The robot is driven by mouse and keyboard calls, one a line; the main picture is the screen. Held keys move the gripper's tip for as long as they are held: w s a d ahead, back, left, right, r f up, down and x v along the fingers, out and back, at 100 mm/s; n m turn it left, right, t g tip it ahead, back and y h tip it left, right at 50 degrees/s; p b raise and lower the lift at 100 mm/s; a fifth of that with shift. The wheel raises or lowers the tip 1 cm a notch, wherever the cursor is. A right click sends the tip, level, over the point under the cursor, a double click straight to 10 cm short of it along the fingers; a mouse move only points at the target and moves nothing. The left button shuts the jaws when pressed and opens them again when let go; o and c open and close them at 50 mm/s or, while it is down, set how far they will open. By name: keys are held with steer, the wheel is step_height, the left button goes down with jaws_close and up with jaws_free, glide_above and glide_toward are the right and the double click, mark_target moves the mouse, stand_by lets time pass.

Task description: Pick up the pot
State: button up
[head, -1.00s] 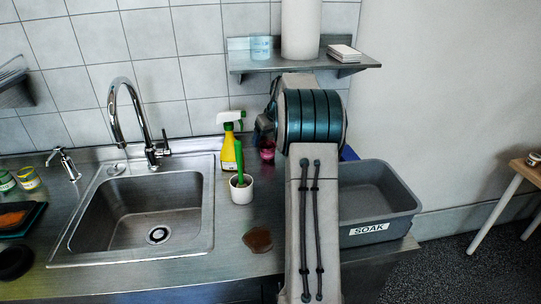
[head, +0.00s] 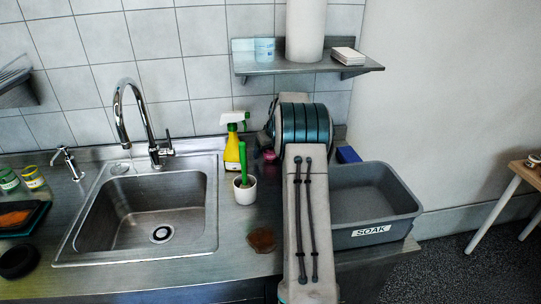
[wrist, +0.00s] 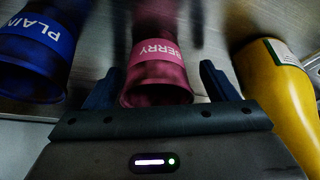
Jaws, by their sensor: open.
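A pink pot labelled "BERRY" (wrist: 158,75) is in the middle of the wrist view. My gripper (wrist: 161,70) is open, with one finger on each side of this pot; I cannot tell whether either touches it. A blue pot labelled "PLAIN" (wrist: 42,45) is at the left of that view, outside the fingers. In the head view a bit of pink pot (head: 269,155) shows left of my arm, and the blue pot (head: 347,154) shows right of it. My arm hides my gripper there. A white pot (head: 244,191) holding a green-handled tool stands beside the sink.
A yellow spray bottle (head: 233,150) stands close by, and a yellow bottle (wrist: 280,90) is near the right finger in the wrist view. A shelf (head: 300,65) hangs above. A grey "SOAK" tub (head: 405,212) is right, the sink (head: 140,255) left.

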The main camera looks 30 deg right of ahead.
steer(key=shift+s+d, duration=0.2)
steer(key=shift+d, duration=0.05)
steer(key=c, duration=1)
steer(key=shift+a+r, duration=0.15)
steer(key=shift+a, duration=0.05)
